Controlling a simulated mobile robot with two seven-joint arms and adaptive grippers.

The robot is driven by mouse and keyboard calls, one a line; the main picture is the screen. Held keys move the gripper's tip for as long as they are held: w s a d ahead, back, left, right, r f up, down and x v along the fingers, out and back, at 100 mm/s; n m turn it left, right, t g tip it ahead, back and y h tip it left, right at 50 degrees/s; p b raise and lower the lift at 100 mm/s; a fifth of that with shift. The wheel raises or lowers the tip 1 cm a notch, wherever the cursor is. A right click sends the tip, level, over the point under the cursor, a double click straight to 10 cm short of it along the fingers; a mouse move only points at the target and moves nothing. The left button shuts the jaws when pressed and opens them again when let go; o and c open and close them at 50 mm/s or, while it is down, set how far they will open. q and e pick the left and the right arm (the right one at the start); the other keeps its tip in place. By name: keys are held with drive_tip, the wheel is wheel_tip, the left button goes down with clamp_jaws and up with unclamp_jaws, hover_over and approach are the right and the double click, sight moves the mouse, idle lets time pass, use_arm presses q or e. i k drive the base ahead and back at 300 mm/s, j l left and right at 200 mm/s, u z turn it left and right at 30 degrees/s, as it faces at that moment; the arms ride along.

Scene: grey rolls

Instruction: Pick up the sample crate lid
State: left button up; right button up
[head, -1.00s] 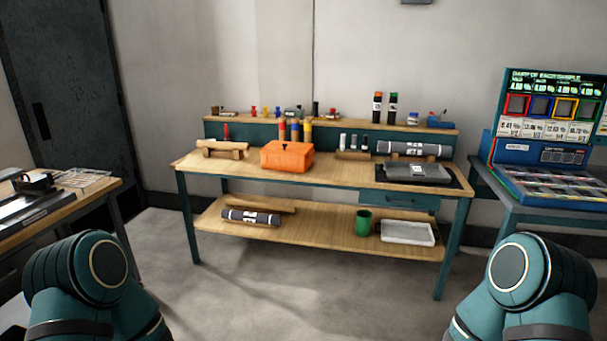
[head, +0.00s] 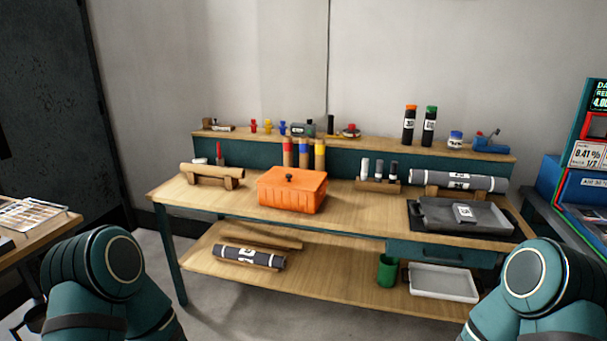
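An orange crate (head: 290,196) stands on the wooden workbench top, left of its middle. Its orange lid (head: 305,180) lies on top and has a small dark knob (head: 289,177). I take this to be the sample crate; no label on it can be read. The lid appears closed. Only the teal upper parts of my two arms show, at the lower left and lower right. Neither gripper is in view.
The workbench (head: 370,213) also holds a grey tray (head: 461,217), a grey roll (head: 457,179) and a wooden cradle (head: 212,174). Its lower shelf (head: 330,278) holds a dark roll (head: 249,257), a green cup (head: 388,270) and a white tray (head: 444,283). Side tables stand left and right.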

sight(296, 180)
drive_tip(key=i+z, duration=0.1)
drive_tip(key=i, duration=0.6)
drive_tip(key=i+j+z, duration=0.1)
drive_tip(key=i, duration=0.65)
